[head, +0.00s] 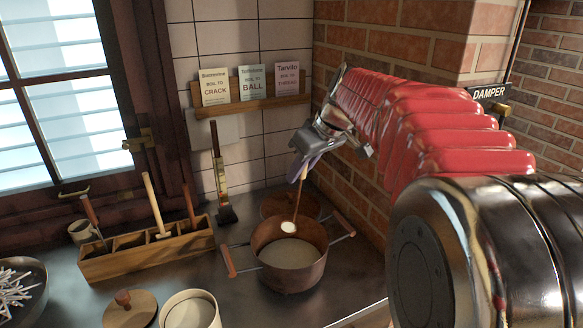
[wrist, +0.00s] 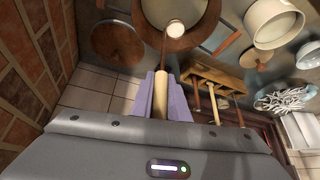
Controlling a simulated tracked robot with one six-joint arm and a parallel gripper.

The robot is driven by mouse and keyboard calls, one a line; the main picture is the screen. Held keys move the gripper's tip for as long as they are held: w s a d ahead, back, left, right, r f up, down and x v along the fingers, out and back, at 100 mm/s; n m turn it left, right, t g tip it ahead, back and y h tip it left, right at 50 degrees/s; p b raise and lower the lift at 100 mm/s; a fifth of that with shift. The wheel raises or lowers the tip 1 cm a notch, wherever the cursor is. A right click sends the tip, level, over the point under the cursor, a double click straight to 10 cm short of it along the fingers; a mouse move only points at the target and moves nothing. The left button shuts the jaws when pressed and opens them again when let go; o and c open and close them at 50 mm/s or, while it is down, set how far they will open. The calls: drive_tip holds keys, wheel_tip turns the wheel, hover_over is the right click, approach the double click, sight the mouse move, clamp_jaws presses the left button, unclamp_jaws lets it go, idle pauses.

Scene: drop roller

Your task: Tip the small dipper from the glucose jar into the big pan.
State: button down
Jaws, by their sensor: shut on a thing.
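My gripper (head: 303,160) is shut on the wooden handle of the small dipper (head: 288,227). The handle (wrist: 161,95) runs between the purple finger pads in the wrist view. The dipper's small round cup, with something whitish in it, is over the big pan, a brown two-handled pan (head: 268,260). Pale contents fill the bottom of the pan. The cup also shows in the wrist view (wrist: 175,30), inside the outline of the pan (wrist: 208,22). I cannot tell exactly how tilted it is. A white open jar (head: 190,312), seemingly the glucose jar, stands left of the pan.
A round lid (head: 130,308) lies left of the jar. A wooden rack (head: 145,253) with upright tools stands farther left, with a bowl of white sticks (head: 15,285) beyond. A brown round thing (head: 305,203) sits behind the pan. The brick wall (head: 350,180) is close on the right.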

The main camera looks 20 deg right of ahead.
drive_tip(key=s+d+f+t+y, duration=0.6)
drive_tip(key=s+f+t, duration=0.4)
drive_tip(key=s+t, duration=0.2)
drive_tip(key=shift+d+m, duration=0.2)
drive_tip(key=shift+m, duration=0.2)
idle(1.4)
idle(0.9)
